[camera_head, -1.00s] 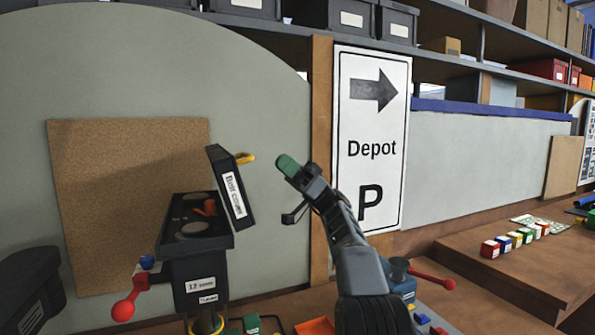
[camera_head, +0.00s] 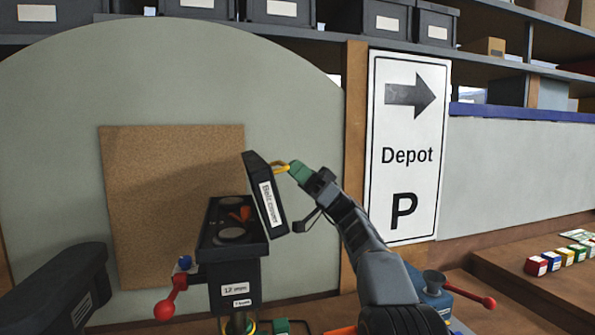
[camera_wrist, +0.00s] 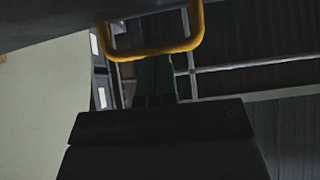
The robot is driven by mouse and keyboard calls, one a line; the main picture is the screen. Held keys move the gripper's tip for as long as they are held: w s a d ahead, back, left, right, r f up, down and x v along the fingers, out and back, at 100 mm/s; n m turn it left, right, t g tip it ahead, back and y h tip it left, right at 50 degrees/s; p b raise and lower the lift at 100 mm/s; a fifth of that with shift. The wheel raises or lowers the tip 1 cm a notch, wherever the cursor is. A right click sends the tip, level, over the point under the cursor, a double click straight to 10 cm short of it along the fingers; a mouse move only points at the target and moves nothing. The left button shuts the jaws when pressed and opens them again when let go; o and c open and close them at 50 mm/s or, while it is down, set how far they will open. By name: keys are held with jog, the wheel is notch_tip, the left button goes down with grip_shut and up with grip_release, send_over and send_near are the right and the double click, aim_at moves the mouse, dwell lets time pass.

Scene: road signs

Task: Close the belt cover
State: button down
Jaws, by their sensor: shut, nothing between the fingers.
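The belt cover (camera_head: 265,190) is a dark lid with a white label, standing open and tilted at the right edge of the dark machine box (camera_head: 232,232). Its yellow handle (camera_head: 282,168) sticks out to the right near the top. My gripper (camera_head: 297,172) has green fingertips, is shut and empty, and is at the handle's right side. In the wrist view the yellow handle (camera_wrist: 155,54) crosses in front of the green fingertips (camera_wrist: 154,78). I cannot tell whether they touch it.
A red-knobbed lever (camera_head: 165,309) stands left of the box and another red lever (camera_head: 470,293) lies at the right. A Depot sign (camera_head: 407,150) is behind my arm. Small coloured blocks (camera_head: 555,260) sit on a wooden bench at the right. A cork board (camera_head: 165,190) is behind the box.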

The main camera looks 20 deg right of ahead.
aim_at(249, 165)
jog(key=shift+a+r, duration=0.1)
jog(key=a+h+p, duration=0.1)
jog(key=a, duration=0.1)
jog(key=a+r+h+p, duration=0.1)
jog(key=a+h, duration=0.1)
jog(key=a+r+h+p, duration=0.1)
jog(key=a+h, duration=0.1)
jog(key=shift+r, duration=0.2)
jog(key=a+h, duration=0.1)
jog(key=a+h+p, duration=0.1)
jog(key=a, duration=0.1)
jog(key=a+h+p, duration=0.1)
jog(key=shift+a+f, duration=0.25)
jog(key=shift+f, duration=0.1)
jog(key=shift+a+f+h, duration=0.3)
jog(key=shift+a+h, duration=0.35)
jog(key=shift+a+f+h, duration=0.25)
jog(key=shift+a+h, duration=0.35)
jog(key=shift+h, duration=0.05)
jog(key=shift+a, duration=0.1)
jog(key=shift+d, duration=0.2)
